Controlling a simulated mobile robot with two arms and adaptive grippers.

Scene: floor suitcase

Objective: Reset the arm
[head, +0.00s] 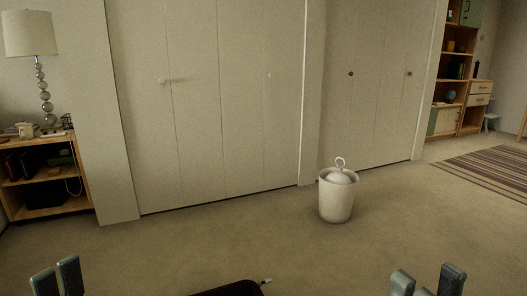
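My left gripper (57,278) shows at the bottom left edge of the head view. Its two grey fingers point up and stand apart, with nothing visible between them. My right gripper (428,283) shows at the bottom right edge, its two fingers also apart and empty. The rest of both arms is out of the picture. A dark suitcase (232,289) shows only its far edge at the bottom middle, between the grippers. A small light-tipped part sticks out at its right corner. Neither gripper touches it in this view.
A white lidded bin (337,197) with a ring handle stands on the carpet (210,240) before white closet doors (220,100). A nightstand (45,180) with a lamp (30,35) is at left. A bookshelf (455,75) and striped rug (490,170) are at right. The middle carpet is clear.

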